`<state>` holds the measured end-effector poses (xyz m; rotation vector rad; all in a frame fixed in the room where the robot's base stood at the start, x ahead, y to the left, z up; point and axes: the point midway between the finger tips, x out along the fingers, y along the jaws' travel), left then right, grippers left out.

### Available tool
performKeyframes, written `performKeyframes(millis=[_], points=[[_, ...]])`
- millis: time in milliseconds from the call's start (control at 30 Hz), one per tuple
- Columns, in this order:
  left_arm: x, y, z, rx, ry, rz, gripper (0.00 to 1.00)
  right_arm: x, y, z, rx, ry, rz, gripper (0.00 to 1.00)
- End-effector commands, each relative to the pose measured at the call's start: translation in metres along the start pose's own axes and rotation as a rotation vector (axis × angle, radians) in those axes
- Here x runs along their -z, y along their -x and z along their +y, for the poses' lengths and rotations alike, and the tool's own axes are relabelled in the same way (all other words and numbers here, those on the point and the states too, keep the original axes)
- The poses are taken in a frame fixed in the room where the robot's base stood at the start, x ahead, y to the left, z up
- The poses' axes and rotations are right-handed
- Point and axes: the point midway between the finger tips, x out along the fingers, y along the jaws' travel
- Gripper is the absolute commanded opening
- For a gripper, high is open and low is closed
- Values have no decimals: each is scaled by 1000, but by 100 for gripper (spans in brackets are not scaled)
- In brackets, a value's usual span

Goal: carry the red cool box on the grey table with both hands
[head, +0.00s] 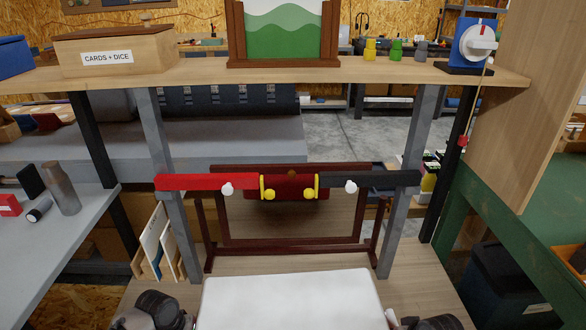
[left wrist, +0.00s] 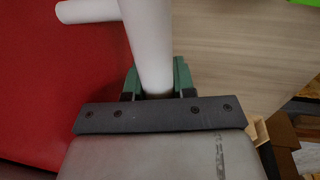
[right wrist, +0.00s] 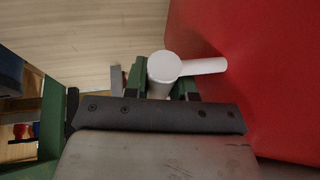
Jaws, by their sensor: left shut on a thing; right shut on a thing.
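The red cool box shows its white lid (head: 290,300) at the bottom middle of the head view, close in front of me. Its red side fills the left of the left wrist view (left wrist: 50,90) and the right of the right wrist view (right wrist: 260,60). My left gripper (left wrist: 157,82) is shut on a white handle bar (left wrist: 147,40) at one side. My right gripper (right wrist: 163,82) is shut on the white handle (right wrist: 205,66) at the other side. I cannot tell whether the box touches the planks below. A grey table (head: 65,235) stands at the left.
A tumbler (head: 62,188) and small items stand on the left table. A post (head: 165,170) and another (head: 408,180) carry a wooden shelf (head: 300,75) ahead. A dark frame (head: 290,240) stands between them. A green bench (head: 520,225) is at the right.

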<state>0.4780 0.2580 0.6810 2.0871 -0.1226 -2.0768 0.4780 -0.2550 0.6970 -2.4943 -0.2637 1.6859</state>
Motion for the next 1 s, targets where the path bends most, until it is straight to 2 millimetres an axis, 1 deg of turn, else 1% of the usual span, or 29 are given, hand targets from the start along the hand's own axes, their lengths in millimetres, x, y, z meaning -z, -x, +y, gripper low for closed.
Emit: performKeyframes(millis=[33,267,1000], points=[[2,4,0,-2,0,6,0,4,3,0,0,1,8,0],[2,15,3,-3,1,7,0,8,14,-2,0,2,10,0],[-3,90,17,-1,0,8,0,32,85,-17,-1,2,11,0]])
